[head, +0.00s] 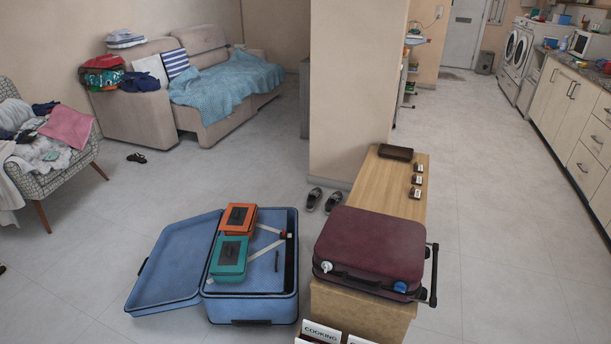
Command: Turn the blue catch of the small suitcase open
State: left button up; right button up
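The small suitcase (369,244) is dark maroon and lies flat and closed on the near end of a wooden bench. Its front side faces me. The blue catch (400,287) is at the right of that front side; the picture is too small to show which way it is turned. A white catch (326,267) is at the left of the same side. A dark carry handle (362,280) sits between the catches. A black pull handle (433,275) sticks out at the suitcase's right end. Neither of my grippers is in view.
A large blue suitcase (165,262) lies open on the floor to the left, holding an orange box (238,218) and a teal box (229,258). The wooden bench (390,187) carries a brown tray and small labelled items. Floor is clear right of the bench.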

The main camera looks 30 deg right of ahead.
aim_at(398, 285)
jog(key=z, duration=1.25)
